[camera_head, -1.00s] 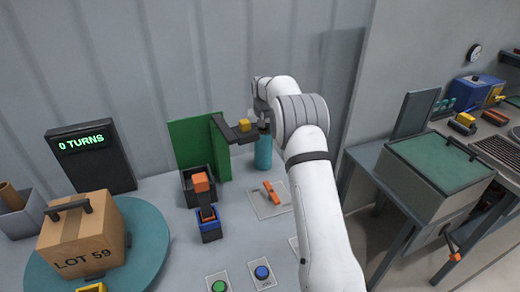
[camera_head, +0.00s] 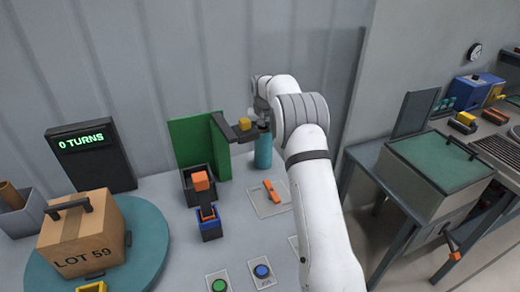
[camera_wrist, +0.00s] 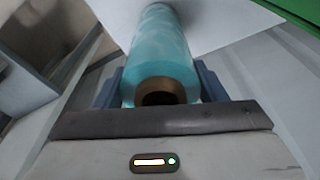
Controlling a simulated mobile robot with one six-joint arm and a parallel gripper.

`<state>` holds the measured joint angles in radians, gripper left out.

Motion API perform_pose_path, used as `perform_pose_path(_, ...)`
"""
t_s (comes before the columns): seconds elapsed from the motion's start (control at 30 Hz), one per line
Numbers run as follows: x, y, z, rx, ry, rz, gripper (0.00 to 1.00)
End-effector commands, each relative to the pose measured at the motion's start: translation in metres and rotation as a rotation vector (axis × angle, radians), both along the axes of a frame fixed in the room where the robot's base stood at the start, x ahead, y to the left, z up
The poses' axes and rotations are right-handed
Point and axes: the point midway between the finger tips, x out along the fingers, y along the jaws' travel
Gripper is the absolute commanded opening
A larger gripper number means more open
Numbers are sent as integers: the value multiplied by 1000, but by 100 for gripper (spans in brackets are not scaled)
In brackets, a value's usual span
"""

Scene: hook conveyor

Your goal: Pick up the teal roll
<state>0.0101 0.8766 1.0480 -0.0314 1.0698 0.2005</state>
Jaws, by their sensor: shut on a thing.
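The teal roll (camera_head: 263,152) stands upright near the back of the table, to the right of the green panel. In the wrist view the roll (camera_wrist: 158,45) lies between my gripper's two blue-grey fingers, with its brown core end toward the camera. My gripper (camera_wrist: 160,88) is shut on the roll, one finger on each side. In the head view my gripper (camera_head: 263,130) is at the roll's upper end, partly hidden by my arm. I cannot tell clearly whether the roll's base touches the table.
A green panel (camera_head: 190,140) stands just left of the roll. An orange-handled lever (camera_head: 271,191) on a plate is in front. A box marked LOT 59 (camera_head: 85,235) sits on a round turntable (camera_head: 150,245) at the left.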

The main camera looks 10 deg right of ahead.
Motion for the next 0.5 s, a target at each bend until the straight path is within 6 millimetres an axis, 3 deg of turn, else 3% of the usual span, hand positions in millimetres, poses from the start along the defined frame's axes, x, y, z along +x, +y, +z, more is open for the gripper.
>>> perform_pose_path(0.2,0,-1,0,-1,0,0,0)
perform_pose_path(0.5,1,0,3,-1,-3,0,0)
